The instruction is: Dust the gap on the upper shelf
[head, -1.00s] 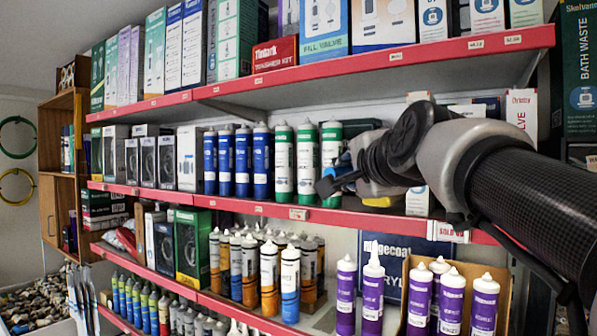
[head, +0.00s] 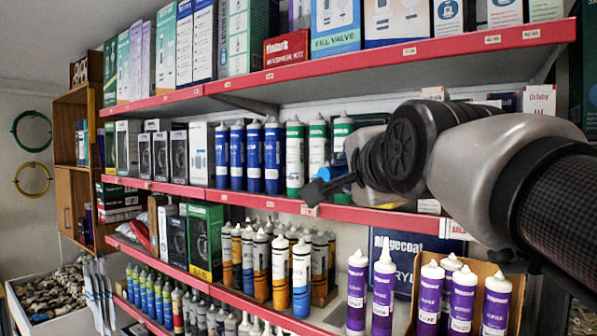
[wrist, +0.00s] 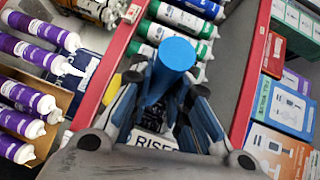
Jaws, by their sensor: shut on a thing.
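My gripper (head: 332,182) is in front of the middle shelf, beside the white-and-green tubes (head: 318,150). It is shut on a blue round-ended handle (wrist: 175,54), whose end faces the wrist camera between the fingers (wrist: 168,88). A bit of blue also shows at the gripper in the head view (head: 337,172). The handle's far end is hidden, so I cannot tell what it carries. The top shelf (head: 395,53) holds a row of boxes, with a low red box (head: 287,48) between taller ones. My arm hides much of the middle shelf's right part.
Blue tubes (head: 254,157) stand left of the green ones. Purple tubes (head: 383,290) and orange-and-blue tubes (head: 301,278) stand on the shelf below. The red shelf edges run close to my arm.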

